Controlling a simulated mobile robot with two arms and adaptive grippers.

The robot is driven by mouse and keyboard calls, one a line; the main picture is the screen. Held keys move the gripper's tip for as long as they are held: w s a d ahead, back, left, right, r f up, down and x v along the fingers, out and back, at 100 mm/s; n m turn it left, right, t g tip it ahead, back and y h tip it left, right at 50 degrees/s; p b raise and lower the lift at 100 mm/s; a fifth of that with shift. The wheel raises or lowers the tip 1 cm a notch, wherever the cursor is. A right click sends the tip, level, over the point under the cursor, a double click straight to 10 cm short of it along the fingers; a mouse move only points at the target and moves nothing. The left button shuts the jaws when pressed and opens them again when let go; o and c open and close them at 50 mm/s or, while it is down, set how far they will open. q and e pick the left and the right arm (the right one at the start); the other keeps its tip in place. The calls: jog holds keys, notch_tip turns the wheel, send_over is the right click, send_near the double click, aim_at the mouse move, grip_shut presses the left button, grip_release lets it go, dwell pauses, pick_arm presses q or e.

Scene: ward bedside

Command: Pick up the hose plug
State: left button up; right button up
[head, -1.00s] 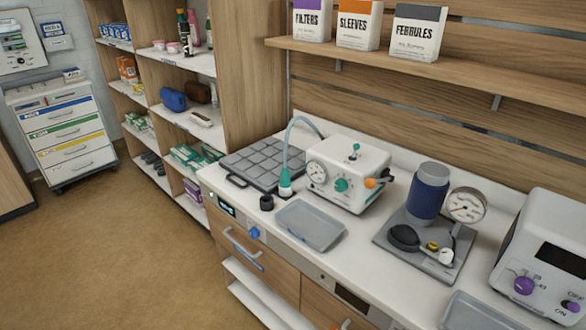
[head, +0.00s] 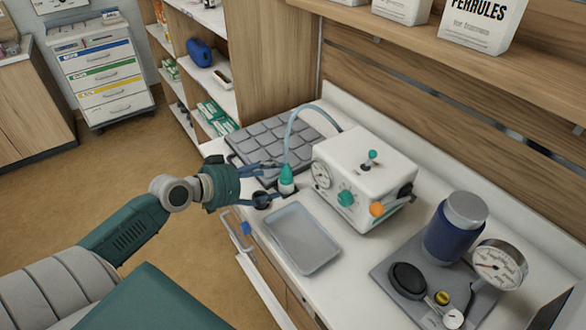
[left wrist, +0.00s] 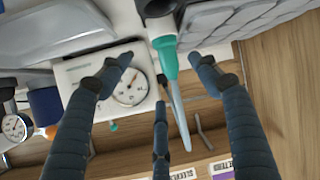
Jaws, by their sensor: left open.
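The hose plug (head: 286,176) is a teal cone with a pale lower part, upright on the white counter, with a pale blue hose rising from its top. My left gripper (head: 275,183) is open beside it, reaching in from the left with its fingers pointing at the plug. In the left wrist view the plug (left wrist: 168,62) lies between the spread fingers of my left gripper (left wrist: 163,68), with visible gaps at the sides. Contact with the third, middle finger cannot be told. My right gripper is not in view.
A grey tray (head: 303,240) lies in front, a dark segmented pad (head: 240,147) behind. The white gauge unit (head: 365,170) stands to the right, and a blue canister (head: 452,238) farther right.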

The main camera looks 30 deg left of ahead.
aim_at(284, 172)
pick_arm(q)
jog(key=x, duration=0.3)
jog(key=shift+w+f+p, duration=0.1)
jog(key=shift+w+p, duration=0.2)
jog(key=shift+p, duration=0.05)
jog(key=w+p, duration=0.1)
jog(key=w, duration=0.2)
jog(key=shift+d+f+p, duration=0.2)
jog(key=shift+f+p, duration=0.2)
jog(key=shift+x, duration=1)
jog(key=shift+f, duration=0.35)
jog(key=shift+s, duration=0.1)
jog(key=c, duration=1.3)
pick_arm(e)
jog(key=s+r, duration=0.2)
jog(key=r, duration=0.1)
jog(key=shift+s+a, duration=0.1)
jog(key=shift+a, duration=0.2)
pick_arm(q)
jog(key=shift+c, duration=0.2)
